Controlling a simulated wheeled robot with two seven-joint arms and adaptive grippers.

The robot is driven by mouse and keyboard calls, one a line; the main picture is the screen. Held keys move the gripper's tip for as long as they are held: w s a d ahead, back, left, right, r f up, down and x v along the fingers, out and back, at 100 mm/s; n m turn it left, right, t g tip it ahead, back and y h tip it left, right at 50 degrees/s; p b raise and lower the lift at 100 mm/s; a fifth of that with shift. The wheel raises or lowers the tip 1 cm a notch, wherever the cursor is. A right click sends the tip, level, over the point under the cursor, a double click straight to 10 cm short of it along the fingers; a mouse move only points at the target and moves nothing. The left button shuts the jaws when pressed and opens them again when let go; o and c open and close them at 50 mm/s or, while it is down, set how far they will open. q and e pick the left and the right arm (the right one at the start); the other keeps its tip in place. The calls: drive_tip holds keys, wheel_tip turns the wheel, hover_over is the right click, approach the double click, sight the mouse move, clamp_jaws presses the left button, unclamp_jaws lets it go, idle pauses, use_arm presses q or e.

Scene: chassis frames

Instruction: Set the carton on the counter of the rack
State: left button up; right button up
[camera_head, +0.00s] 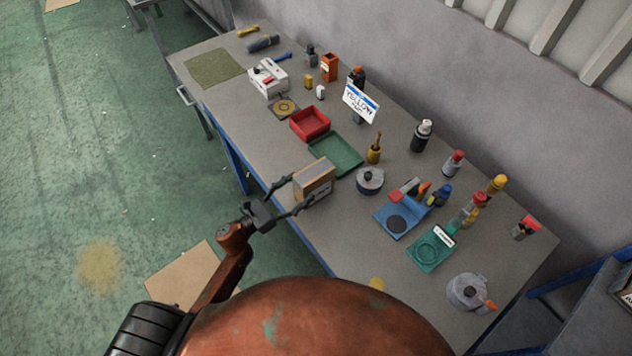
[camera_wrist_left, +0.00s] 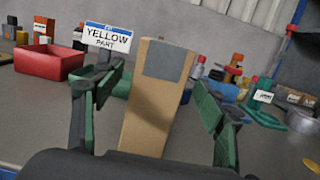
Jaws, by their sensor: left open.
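The carton (camera_head: 314,179) is a brown cardboard box with a grey patch, upright near the front edge of the grey counter (camera_head: 400,268). In the left wrist view the carton (camera_wrist_left: 154,98) stands between the fingers, its grey patch at the top. My left gripper (camera_head: 294,194) is open, with one finger on each side of the carton. In the left wrist view gaps show between the fingers (camera_wrist_left: 155,105) and the carton's sides. Whether the carton rests on the counter is hard to tell. My right gripper is not in view.
A green tray (camera_head: 336,154) and a red bin (camera_head: 310,123) lie behind the carton. A pot (camera_head: 370,181) stands to its right. A sign reading "YELLOW PART" (camera_wrist_left: 108,37) stands farther back. Bottles and blue and green trays crowd the right side. Bare counter lies in front of them.

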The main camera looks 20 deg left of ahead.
sight(314, 177)
use_arm(q)
drive_tip(key=shift+r+x, duration=0.2)
drive_tip(key=shift+x, duration=0.75)
drive_tip(key=p+x, duration=0.1)
drive_tip(key=x, duration=0.3)
drive_tip(key=shift+w+f+p, duration=0.15)
drive_tip(key=shift+f+p, duration=0.05)
drive_tip(key=shift+p, duration=0.15)
drive_tip(key=shift+w+d+f, duration=0.1)
drive_tip(key=shift+w+d, duration=0.15)
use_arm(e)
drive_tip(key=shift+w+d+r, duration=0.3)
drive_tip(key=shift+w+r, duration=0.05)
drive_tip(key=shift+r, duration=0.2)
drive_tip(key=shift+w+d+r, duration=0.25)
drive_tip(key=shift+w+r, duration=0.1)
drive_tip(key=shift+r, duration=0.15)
use_arm(q)
drive_tip(key=shift+c, duration=0.2)
drive_tip(key=c, duration=1.6)
drive_tip(key=shift+c, duration=0.4)
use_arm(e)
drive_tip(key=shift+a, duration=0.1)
